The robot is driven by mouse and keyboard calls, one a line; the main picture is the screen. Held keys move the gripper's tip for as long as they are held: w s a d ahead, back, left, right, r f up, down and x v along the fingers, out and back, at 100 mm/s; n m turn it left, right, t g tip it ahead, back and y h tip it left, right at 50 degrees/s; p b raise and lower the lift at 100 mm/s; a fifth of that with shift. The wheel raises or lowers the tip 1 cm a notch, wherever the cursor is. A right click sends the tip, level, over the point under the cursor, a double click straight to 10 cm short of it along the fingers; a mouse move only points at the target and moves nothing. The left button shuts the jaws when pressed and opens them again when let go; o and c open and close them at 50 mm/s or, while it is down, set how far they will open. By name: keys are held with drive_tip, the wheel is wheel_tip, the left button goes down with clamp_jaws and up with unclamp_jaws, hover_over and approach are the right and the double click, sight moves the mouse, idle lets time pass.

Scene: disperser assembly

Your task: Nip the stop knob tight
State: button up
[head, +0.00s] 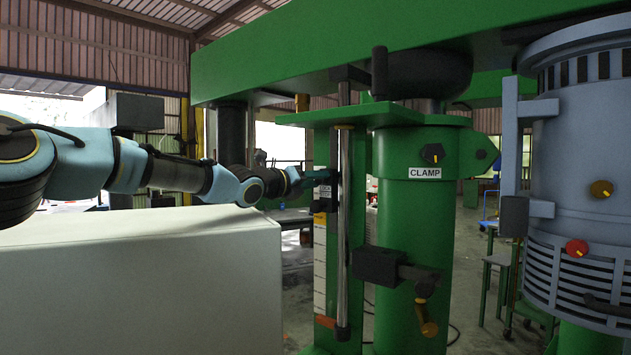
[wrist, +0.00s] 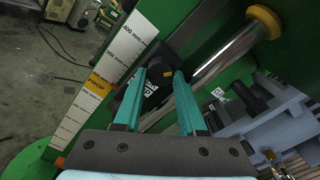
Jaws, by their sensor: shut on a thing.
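In the wrist view, my gripper (wrist: 160,78) has its two teal fingers on either side of the black stop knob (wrist: 156,88), and it is shut on it. The knob sits on a black block beside the shiny vertical rod (wrist: 222,66). In the head view, my gripper (head: 312,177) reaches in from the left to the dark stop block on the rod (head: 344,230). The fingertips are small there, and the knob is mostly hidden by them. A small white label (head: 324,192) shows just below the fingers.
A scale strip (wrist: 103,92) with millimetre marks and a yellow patch runs beside the rod. A dark block (head: 377,266) sticks out lower down. A pale box (head: 140,280) stands below my arm.

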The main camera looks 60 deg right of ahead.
clamp_jaws()
drive_tip(key=shift+b, duration=0.3)
drive_tip(key=m+b, duration=0.3)
drive_tip(key=shift+w+m, duration=0.1)
drive_tip(key=shift+m, duration=0.3)
drive_tip(key=m+b, duration=0.3)
drive_tip(key=m, duration=0.3)
drive_tip(key=shift+b, duration=0.4)
drive_tip(key=m+b, duration=0.3)
drive_tip(key=m, duration=0.3)
drive_tip(key=shift+w+m, duration=0.1)
drive_tip(key=shift+m, duration=0.3)
drive_tip(key=m+b, duration=0.3)
drive_tip(key=m, duration=0.2)
drive_tip(key=shift+r, duration=0.15)
drive_tip(key=shift+m, duration=0.3)
